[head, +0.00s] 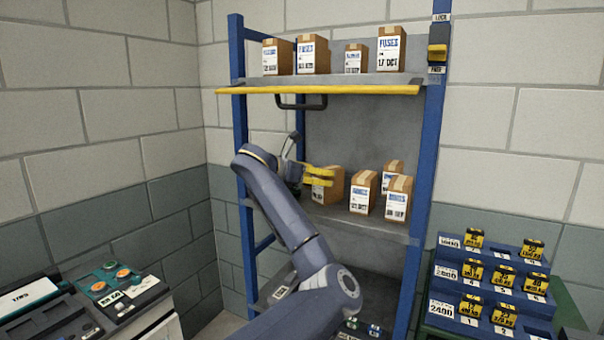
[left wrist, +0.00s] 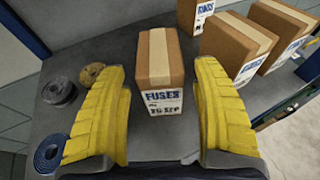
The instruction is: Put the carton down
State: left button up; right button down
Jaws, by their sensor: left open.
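The carton (left wrist: 160,75) is a brown box with pale tape and a white label reading FUSES. It stands upright on the grey middle shelf (left wrist: 110,120), between the yellow fingers of my left gripper (left wrist: 163,105). The fingers are open, with a gap on each side of the carton. In the head view the carton (head: 335,187) is at the left of the middle shelf (head: 345,219), partly hidden by my left gripper (head: 318,176). My right gripper is not in view.
Several cartons (head: 363,190) stand to the right on the same shelf. The top shelf (head: 340,79) holds more cartons behind a yellow bar (head: 320,90). Dark and tan rolls (left wrist: 58,92) lie left of the gripper in the wrist view. Blue stepped racks (head: 490,290) stand at the right.

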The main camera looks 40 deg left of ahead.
pick_arm(q)
jog(key=v, duration=0.7)
jog(key=shift+s, duration=0.2)
jog(key=shift+r, duration=0.1)
